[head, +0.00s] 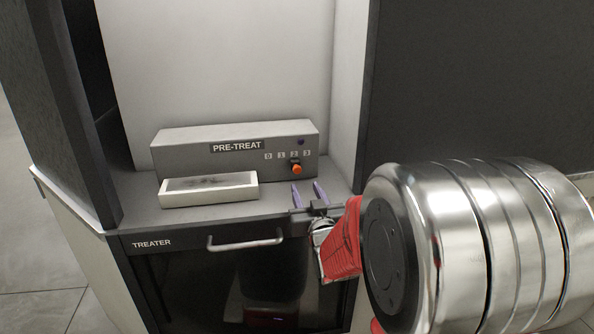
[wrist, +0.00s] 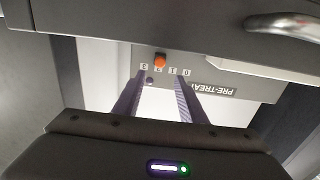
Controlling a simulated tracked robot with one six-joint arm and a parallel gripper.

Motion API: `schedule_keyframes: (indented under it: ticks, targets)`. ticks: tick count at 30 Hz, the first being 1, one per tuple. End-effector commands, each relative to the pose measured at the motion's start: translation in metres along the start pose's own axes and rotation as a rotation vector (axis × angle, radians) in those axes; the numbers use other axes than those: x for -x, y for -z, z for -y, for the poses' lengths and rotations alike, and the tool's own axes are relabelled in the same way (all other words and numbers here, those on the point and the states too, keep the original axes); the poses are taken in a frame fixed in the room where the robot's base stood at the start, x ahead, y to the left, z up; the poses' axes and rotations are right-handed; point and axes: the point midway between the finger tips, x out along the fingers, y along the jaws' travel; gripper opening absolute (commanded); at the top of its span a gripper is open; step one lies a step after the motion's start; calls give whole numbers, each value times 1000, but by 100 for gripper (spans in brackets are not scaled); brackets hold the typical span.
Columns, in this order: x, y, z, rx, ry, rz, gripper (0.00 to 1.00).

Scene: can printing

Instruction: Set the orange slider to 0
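The orange slider (head: 296,168) is a small knob on the front of the grey PRE-TREAT box (head: 190,158). It sits below the label 2 on a row marked 0, 1, 2, 3, with 0 at the left in the head view. In the wrist view the scene is upside down, and the orange slider (wrist: 160,60) shows near the 2, with 0 at the right. My gripper (head: 308,188) is open and empty, in front of and below the slider. In the wrist view my gripper's fingers (wrist: 159,84) are spread apart, pointing toward the panel, with the knob appearing between and beyond their tips.
A white tray (head: 168,201) stands in front of the box, left of the slider. Below the counter is the TREATER door with a metal handle (head: 245,243). A pale wall (head: 348,80) rises at the right of the recess.

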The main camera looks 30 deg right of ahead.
Motion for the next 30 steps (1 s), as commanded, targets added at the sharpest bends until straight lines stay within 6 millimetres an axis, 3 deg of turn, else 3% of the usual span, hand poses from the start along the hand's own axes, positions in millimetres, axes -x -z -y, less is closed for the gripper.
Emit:
schedule_keyframes:
  ticks: [24, 30]
  targets:
    - [-109, -1, 0, 0, 0, 1, 38]
    - [-125, 0, 0, 0, 0, 1, 38]
